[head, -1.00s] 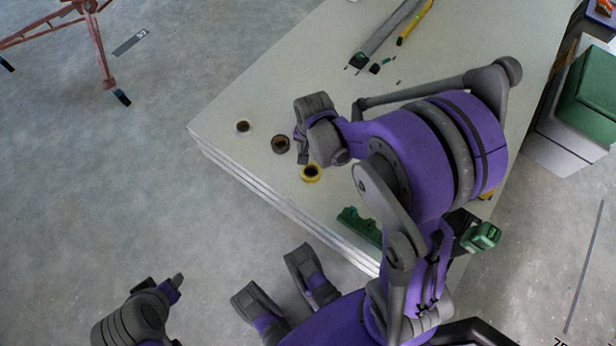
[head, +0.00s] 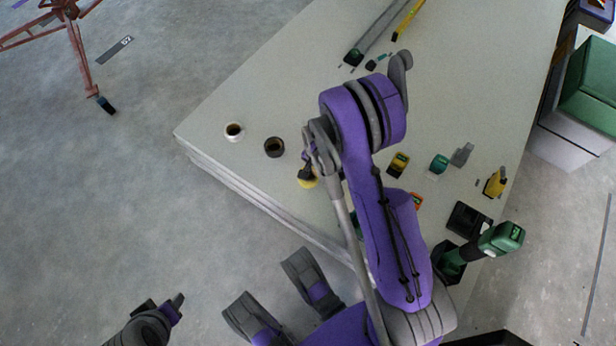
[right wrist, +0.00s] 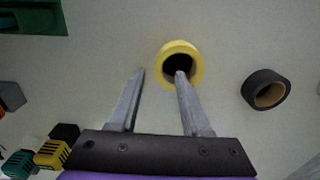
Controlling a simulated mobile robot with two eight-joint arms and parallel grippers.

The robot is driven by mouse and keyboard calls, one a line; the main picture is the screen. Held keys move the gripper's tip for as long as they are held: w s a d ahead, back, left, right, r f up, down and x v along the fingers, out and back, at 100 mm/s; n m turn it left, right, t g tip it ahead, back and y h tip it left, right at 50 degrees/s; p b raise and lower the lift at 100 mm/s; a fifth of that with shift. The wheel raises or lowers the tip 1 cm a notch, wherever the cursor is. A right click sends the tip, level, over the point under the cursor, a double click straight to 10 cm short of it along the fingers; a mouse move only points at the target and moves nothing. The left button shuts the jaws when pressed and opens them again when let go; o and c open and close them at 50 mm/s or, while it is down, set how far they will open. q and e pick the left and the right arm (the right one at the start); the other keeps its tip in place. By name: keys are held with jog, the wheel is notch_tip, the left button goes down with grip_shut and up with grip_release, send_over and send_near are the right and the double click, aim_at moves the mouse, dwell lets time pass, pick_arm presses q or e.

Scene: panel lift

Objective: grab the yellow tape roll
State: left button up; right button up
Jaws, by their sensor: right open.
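The yellow tape roll (head: 307,184) lies on the pale panel stack near its left edge, partly hidden by my right gripper (head: 306,168). My right gripper (right wrist: 160,72) is open and empty. Its right fingertip overlaps the roll's hole in the picture, and its left fingertip is left of the ring. I cannot tell whether a finger touches the roll. My left gripper (head: 177,304) is low at the left, off the panel, and its jaw opening is unclear.
A black tape roll (head: 267,148) lies left of the yellow one, with a white roll (head: 228,131) beyond it. Several tools, including a green-black drill (head: 498,238), stand at the right of the panel stack (head: 235,100). The panel's middle is mostly clear.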

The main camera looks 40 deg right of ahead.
aim_at(316, 180)
notch_tip(316, 180, down, 4)
jog(key=shift+d+r+b, duration=0.15)
jog(key=shift+r+b, duration=0.05)
jog(key=shift+b, duration=0.3)
grip_shut()
